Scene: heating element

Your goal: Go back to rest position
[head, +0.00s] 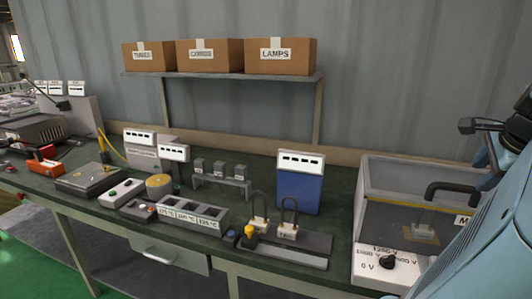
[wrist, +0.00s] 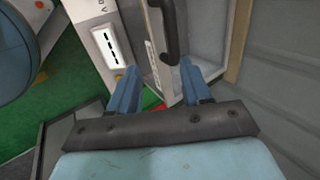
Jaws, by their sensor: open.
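My gripper (wrist: 158,82) shows in the wrist view with its two blue fingers apart and nothing between them. Beyond them is a clear-walled box with a black handle (wrist: 171,30). In the head view my blue arm fills the right edge, and the fingertips cannot be made out there. The clear box (head: 400,180) stands at the bench's right end, its black handle (head: 450,188) at the front. A small plate-like part (head: 422,232) shows inside it. Two looped heating elements (head: 259,222) (head: 287,231) stand upright on a grey base left of the box.
A control panel with a black knob (head: 388,262) fronts the box. A blue unit (head: 299,185), a grey compartment tray (head: 187,214) and small instruments stand along the green bench. A shelf (head: 225,75) holds cardboard boxes (head: 281,56) against the wall.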

